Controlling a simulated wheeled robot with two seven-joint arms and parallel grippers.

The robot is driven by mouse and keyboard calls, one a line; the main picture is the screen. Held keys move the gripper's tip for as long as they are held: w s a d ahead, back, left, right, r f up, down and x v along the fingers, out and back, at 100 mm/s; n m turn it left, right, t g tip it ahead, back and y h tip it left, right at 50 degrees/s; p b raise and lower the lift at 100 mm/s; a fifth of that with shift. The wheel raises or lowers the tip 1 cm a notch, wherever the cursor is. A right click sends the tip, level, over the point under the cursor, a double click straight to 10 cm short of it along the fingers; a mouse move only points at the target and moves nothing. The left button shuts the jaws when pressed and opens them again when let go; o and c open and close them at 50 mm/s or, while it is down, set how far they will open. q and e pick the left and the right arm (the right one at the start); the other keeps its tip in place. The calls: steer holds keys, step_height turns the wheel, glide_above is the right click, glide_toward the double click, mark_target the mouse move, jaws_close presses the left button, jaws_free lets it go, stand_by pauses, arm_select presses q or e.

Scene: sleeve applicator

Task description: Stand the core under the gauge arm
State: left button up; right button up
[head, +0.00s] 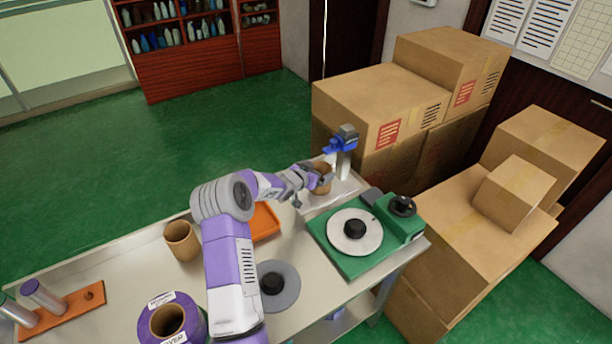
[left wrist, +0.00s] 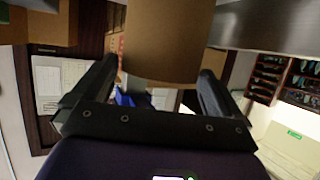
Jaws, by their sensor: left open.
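A brown cardboard core (head: 321,182) stands upright on the light base (head: 338,190) of the gauge, at the back of the bench. The blue gauge arm (head: 338,147) is just above it in the head view; the gap between them is hard to judge. My left gripper (head: 306,183) reaches the core from the left, open. In the left wrist view the core (left wrist: 165,35) lies between the spread fingers of the left gripper (left wrist: 159,75), and contact is not clear. A second brown core (head: 181,240) stands on the bench at left. My right gripper is out of view.
A green turntable unit (head: 345,261) with a white disc is right of my left arm. An orange tray (head: 265,222), a grey disc (head: 277,287), a purple roll (head: 190,325) and an orange rack (head: 72,308) are on the bench. Cardboard boxes (head: 375,105) stand behind and right.

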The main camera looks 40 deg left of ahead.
arm_select(q)
steer(key=p+v, duration=0.1)
steer(key=v, duration=0.9)
